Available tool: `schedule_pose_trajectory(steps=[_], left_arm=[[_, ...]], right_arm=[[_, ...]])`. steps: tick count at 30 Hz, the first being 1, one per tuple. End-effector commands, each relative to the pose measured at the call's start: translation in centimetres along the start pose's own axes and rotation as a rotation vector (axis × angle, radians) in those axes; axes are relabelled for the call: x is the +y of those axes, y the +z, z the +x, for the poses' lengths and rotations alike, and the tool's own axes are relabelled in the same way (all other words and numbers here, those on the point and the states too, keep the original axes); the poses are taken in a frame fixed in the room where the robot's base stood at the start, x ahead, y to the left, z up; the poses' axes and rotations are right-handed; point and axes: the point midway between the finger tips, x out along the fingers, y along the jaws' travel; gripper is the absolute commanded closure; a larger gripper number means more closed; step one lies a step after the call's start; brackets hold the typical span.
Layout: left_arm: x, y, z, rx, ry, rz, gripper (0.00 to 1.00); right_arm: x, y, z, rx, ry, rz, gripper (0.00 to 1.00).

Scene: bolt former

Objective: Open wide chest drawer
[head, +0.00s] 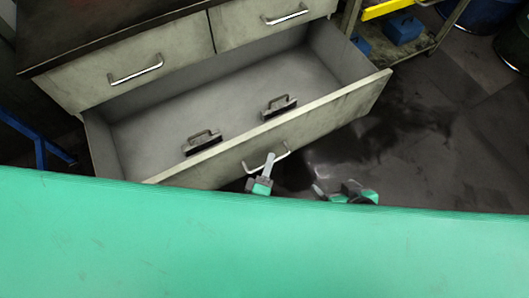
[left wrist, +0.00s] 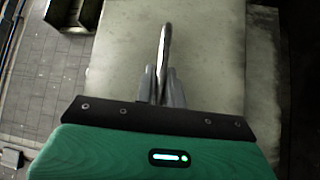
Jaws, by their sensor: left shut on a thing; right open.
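The wide chest drawer (head: 345,103) stands pulled well out of the grey chest in the head view, its inside showing. Its metal bar handle (head: 282,158) is on the outer front face. My left gripper (head: 268,163) is at this handle and shut on it. The left wrist view shows the handle bar (left wrist: 164,45) between the two fingers (left wrist: 162,85), against the pale drawer front (left wrist: 205,50). My right gripper (head: 319,189) is open and empty, to the right of the left one, low in front of the drawer and apart from it.
Two dark blocks with handles (head: 203,144) (head: 279,106) lie inside the drawer. Two upper drawers (head: 135,72) (head: 262,18) are shut. A shelf with blue boxes (head: 402,28) and dark barrels stand at the upper right. The floor (head: 430,140) right of the drawer is clear.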

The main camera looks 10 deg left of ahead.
Motion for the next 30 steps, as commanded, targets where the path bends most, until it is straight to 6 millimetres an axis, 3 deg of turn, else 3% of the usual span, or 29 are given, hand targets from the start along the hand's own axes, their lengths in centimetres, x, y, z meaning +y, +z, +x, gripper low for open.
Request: schedule_pose_trajectory(steps=[12, 13, 16, 25, 30], left_arm=[[0.0, 0.2, -0.3, 0.000, -0.001, 0.000, 1.00], [0.0, 0.2, -0.3, 0.000, -0.001, 0.000, 0.87], [0.0, 0.2, -0.2, 0.000, -0.001, 0.000, 0.68], [0.0, 0.2, -0.3, 0.000, -0.001, 0.000, 0.67], [0.0, 0.2, -2.0, -0.002, -0.003, 0.001, 0.67]], right_arm=[[0.1, 0.1, 0.0, -0.006, 0.002, 0.000, 0.19], [0.1, 0.1, 0.0, -0.006, 0.002, 0.000, 0.19], [0.1, 0.1, 0.0, -0.006, 0.001, 0.000, 0.19], [0.0, 0.1, 0.0, -0.005, 0.001, 0.000, 0.19], [0.1, 0.1, -0.1, -0.010, 0.002, 0.000, 0.19]])
